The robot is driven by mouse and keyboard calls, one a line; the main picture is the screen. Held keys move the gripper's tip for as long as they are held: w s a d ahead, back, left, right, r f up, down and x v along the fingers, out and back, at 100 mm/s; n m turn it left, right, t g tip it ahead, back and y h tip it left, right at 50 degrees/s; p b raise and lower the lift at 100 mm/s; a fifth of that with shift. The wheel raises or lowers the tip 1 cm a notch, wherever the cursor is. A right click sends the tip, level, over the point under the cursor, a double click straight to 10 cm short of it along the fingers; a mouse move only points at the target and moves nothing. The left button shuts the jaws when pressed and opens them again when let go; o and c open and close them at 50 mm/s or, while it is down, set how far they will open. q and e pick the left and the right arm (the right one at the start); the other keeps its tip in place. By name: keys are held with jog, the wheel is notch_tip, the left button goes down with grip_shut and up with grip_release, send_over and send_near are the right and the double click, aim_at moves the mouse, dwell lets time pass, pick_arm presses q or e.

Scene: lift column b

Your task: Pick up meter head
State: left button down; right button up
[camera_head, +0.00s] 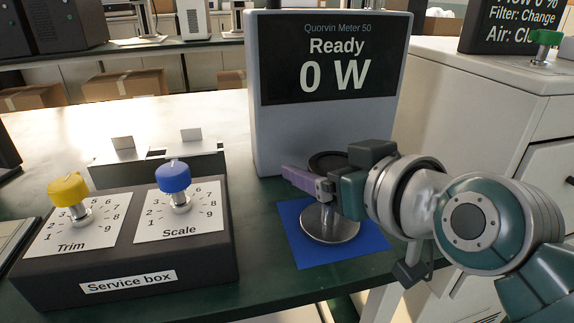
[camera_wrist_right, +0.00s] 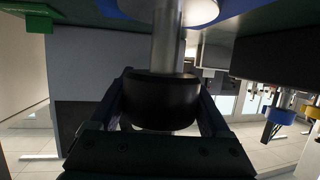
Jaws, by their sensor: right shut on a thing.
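The meter head (camera_head: 330,228) has a silver disc at its foot, a silver stem and a black top. It stands upright over the blue mat (camera_head: 291,217) in front of the meter; I cannot tell whether it touches the mat. My right gripper (camera_head: 326,187) comes in from the right and is shut on the meter head's black top, with a purple finger on the near side. In the right wrist view, the black top (camera_wrist_right: 160,103) sits between the two fingers, and the stem runs up to the disc at the top edge. My left gripper is not in view.
The grey meter (camera_head: 265,135) stands behind and reads "Ready 0 W". The service box (camera_head: 125,260) with a yellow Trim knob (camera_head: 69,190) and a blue Scale knob (camera_head: 173,177) is at the left. A white cabinet (camera_head: 455,105) is at the right.

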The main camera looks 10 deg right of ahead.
grip_shut()
jog(key=shift+r, duration=0.1)
dwell(0.4)
